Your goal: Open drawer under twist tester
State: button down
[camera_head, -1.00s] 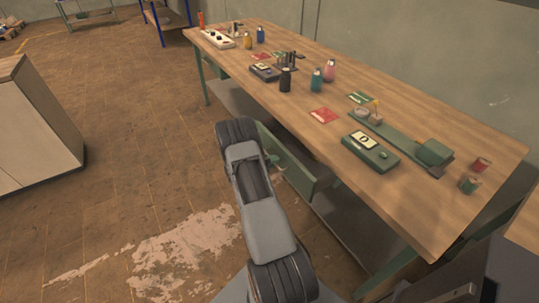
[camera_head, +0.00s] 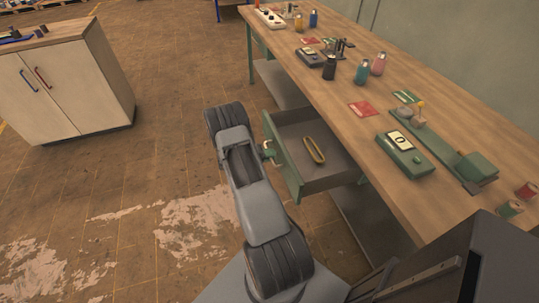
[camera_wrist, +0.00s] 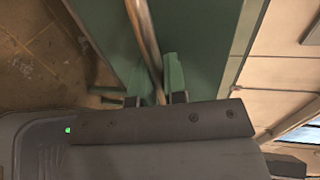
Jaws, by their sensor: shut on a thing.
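The green-fronted drawer (camera_head: 283,157) under the workbench stands pulled out in the head view, its grey inside showing. A tan oval ring (camera_head: 314,150) lies in it. My gripper (camera_head: 268,151) is at the outer face of the drawer front, mostly behind my arm. In the wrist view my gripper (camera_wrist: 155,85) is shut on the drawer's brass-coloured bar handle (camera_wrist: 143,35), which runs between the green fingers. Above the drawer, on the bench, stand a green box with a dial (camera_head: 405,153) and a long green device, apparently the twist tester (camera_head: 447,151).
The wooden workbench (camera_head: 462,118) carries bottles, red and green cards and spools. A pale cabinet (camera_head: 65,85) with blue and red handles stands at the left. The brown floor (camera_head: 175,130) between cabinet and bench is clear.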

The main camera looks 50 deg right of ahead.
jog(key=c, duration=1.2)
grip_release()
jog(key=shift+w+a, duration=0.15)
jog(key=v, duration=1.3)
jog(key=shift+w+a+b, duration=0.1)
jog(key=shift+a+b, duration=0.2)
jog(key=shift+b, duration=0.1)
